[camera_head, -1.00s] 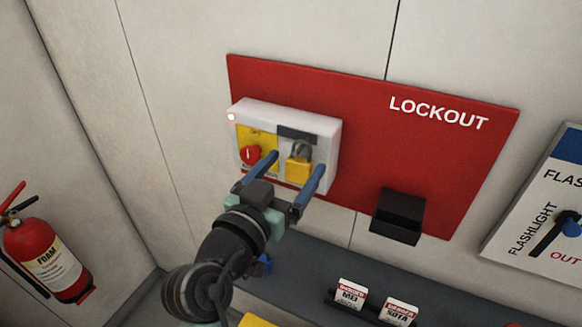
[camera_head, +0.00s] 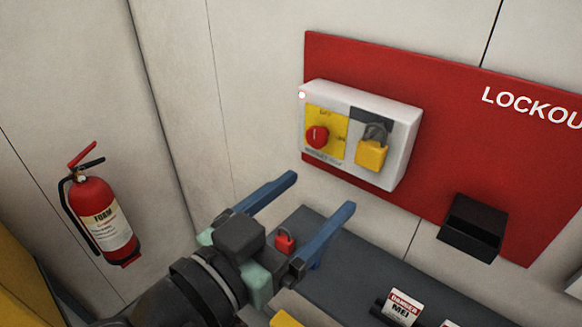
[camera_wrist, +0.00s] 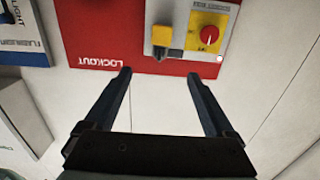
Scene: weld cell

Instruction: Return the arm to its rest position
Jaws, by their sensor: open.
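My gripper (camera_head: 318,212) is open and empty, with its two blue fingers spread apart. In the head view it is below and left of the white switch box (camera_head: 395,178), apart from it. The box carries a red knob (camera_head: 317,136) on a yellow plate and a yellow padlock (camera_head: 371,152) with a dark shackle. In the wrist view the fingers (camera_wrist: 159,103) point toward the wall, and the picture is upside down. The padlock (camera_wrist: 162,38) and knob (camera_wrist: 209,35) show beyond the fingertips.
The red lockout board (camera_head: 440,110) bears the box and a black holder (camera_head: 473,226). A dark shelf (camera_head: 350,270) below holds a red padlock (camera_head: 285,241) and danger tags (camera_head: 404,306). A fire extinguisher (camera_head: 100,212) hangs at left. Bare wall (camera_head: 245,110) lies between.

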